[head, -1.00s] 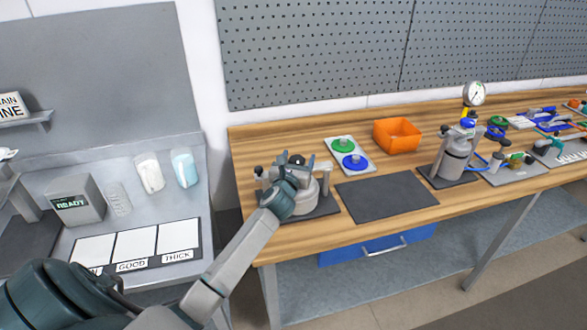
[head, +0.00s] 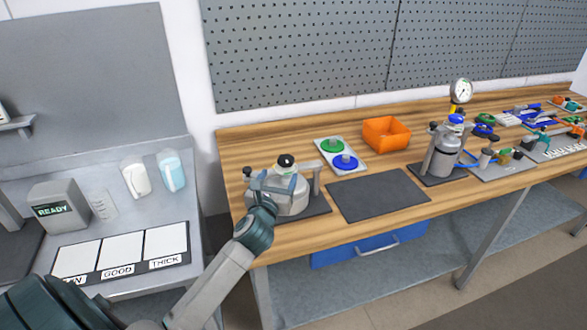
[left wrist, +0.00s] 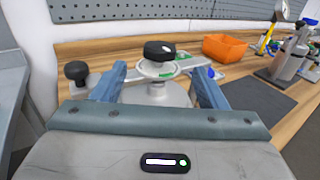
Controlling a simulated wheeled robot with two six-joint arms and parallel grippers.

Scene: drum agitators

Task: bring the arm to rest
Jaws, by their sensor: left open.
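My left gripper (head: 277,186) is over the near-left part of the wooden bench, at the near side of a grey drum agitator (head: 292,202) on a dark mat. In the left wrist view its two blue-grey fingers (left wrist: 160,88) are spread wide, with the agitator's black top knob (left wrist: 159,50) showing between and beyond them. The agitator's grey crossbar and a black side knob (left wrist: 76,72) also show there. Nothing is held between the fingers. I cannot tell whether the fingers touch the agitator. My right gripper is not in view.
A bare dark mat (head: 377,194) lies right of the agitator. Behind are a plate with green and blue discs (head: 340,155) and an orange bin (head: 386,134). A grey station with a GOOD/THICK card (head: 118,252) is left.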

